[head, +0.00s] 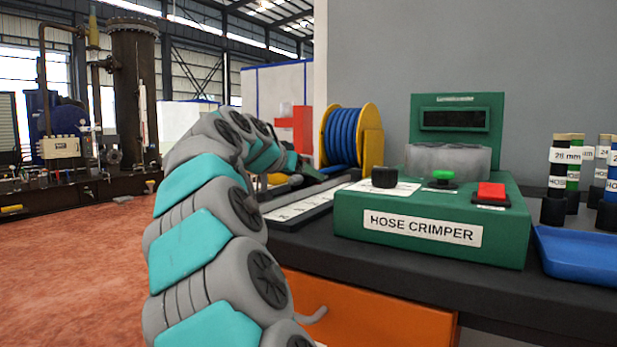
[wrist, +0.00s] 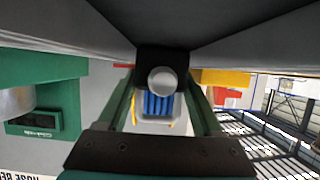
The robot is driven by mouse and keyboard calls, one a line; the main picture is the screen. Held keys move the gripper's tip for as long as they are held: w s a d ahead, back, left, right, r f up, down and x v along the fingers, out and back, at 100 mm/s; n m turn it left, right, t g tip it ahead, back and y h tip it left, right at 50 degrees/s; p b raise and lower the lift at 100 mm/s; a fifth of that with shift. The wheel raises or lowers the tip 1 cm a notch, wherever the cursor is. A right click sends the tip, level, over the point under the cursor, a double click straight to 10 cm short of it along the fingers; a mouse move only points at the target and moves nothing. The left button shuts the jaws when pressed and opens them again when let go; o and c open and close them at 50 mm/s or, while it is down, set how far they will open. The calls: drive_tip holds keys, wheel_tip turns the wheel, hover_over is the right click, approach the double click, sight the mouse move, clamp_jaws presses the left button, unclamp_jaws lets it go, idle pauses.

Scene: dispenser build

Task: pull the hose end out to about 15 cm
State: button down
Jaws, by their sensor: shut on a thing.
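The blue hose (head: 343,136) is wound on a yellow reel (head: 372,128) at the back of the bench in the head view. The coil also shows beyond my gripper in the wrist view (wrist: 157,105). My gripper (wrist: 161,68) is shut on the hose end (wrist: 162,81), which shows as a round silver-grey tip between dark fingertips. The hose between this end and the reel is hidden. In the head view my arm covers most of the gripper, and the hose end cannot be made out. How far it is pulled out cannot be told.
A green hose crimper (head: 430,222) stands right of the reel. A pale marked strip (head: 307,203) lies on the dark bench in front of the reel. A blue tray (head: 580,252) and several labelled hose samples (head: 563,170) are at the right. Open floor is at the left.

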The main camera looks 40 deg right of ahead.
sight(299, 178)
drive_tip(key=shift+s+a+f, duration=0.1)
drive_tip(key=shift+a, duration=0.1)
drive_tip(key=shift+s+a+b, duration=0.25)
drive_tip(key=shift+a, duration=0.5)
drive_tip(key=shift+s+a+b, duration=0.2)
drive_tip(key=shift+a+b, duration=0.05)
drive_tip(key=shift+a, duration=0.5)
idle(1.1)
unclamp_jaws()
drive_tip(key=shift+p+v, duration=0.35)
drive_tip(key=shift+v, duration=3.65)
